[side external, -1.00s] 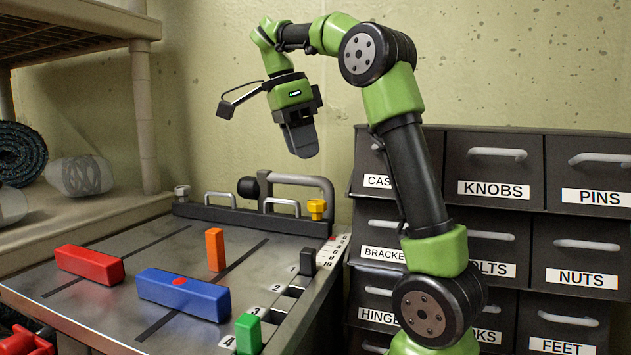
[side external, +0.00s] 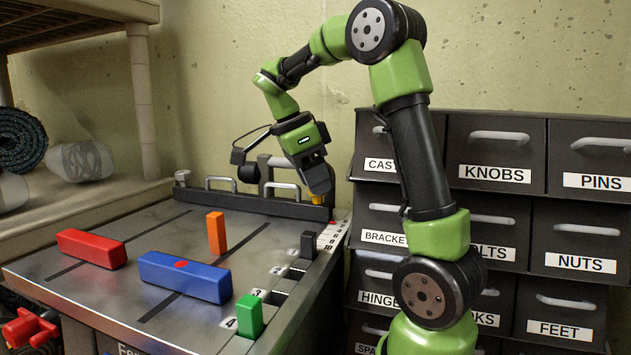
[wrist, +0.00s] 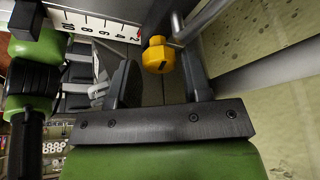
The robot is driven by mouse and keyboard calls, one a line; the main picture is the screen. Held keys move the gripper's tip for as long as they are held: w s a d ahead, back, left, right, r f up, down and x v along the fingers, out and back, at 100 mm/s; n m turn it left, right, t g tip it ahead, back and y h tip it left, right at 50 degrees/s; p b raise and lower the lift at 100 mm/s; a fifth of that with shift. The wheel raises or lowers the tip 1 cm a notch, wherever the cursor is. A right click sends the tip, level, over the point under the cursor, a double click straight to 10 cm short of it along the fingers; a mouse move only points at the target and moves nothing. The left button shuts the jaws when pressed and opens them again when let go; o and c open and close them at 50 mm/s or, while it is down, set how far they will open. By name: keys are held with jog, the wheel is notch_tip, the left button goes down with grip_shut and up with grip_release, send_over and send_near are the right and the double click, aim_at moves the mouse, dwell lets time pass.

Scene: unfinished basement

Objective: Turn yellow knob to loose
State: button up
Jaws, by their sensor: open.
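The yellow knob (side external: 317,200) is at the right end of the dark rail along the back of the metal bench. In the side view it is mostly hidden by my gripper (side external: 319,184), whose fingers point down right at it. In the wrist view the yellow knob (wrist: 158,55) shows whole, with a dark slot mark on its face. My gripper (wrist: 160,70) is open, with one finger on each side of the knob. A gap shows between the knob and each finger, so it is not clamped.
A numbered scale (side external: 330,232) runs along the bench's right edge, beside slots with a black block (side external: 308,245) and a green block (side external: 249,316). Red (side external: 91,248), blue (side external: 184,277) and orange (side external: 216,233) blocks stand on the bench. Metal handles (side external: 282,190) rise left of the knob.

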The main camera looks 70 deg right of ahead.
jog(key=shift+s+d+f, duration=0.1)
jog(key=shift+f, duration=0.25)
jog(key=shift+c, duration=0.4)
jog(key=c, duration=0.5)
jog(key=shift+n, duration=0.8)
jog(key=shift+c, duration=0.2)
jog(key=o, duration=0.6)
jog(key=shift+h, duration=0.3)
jog(key=shift+r, duration=0.1)
jog(key=v, duration=1)
jog(key=shift+s, duration=0.15)
jog(key=shift+o, duration=0.2)
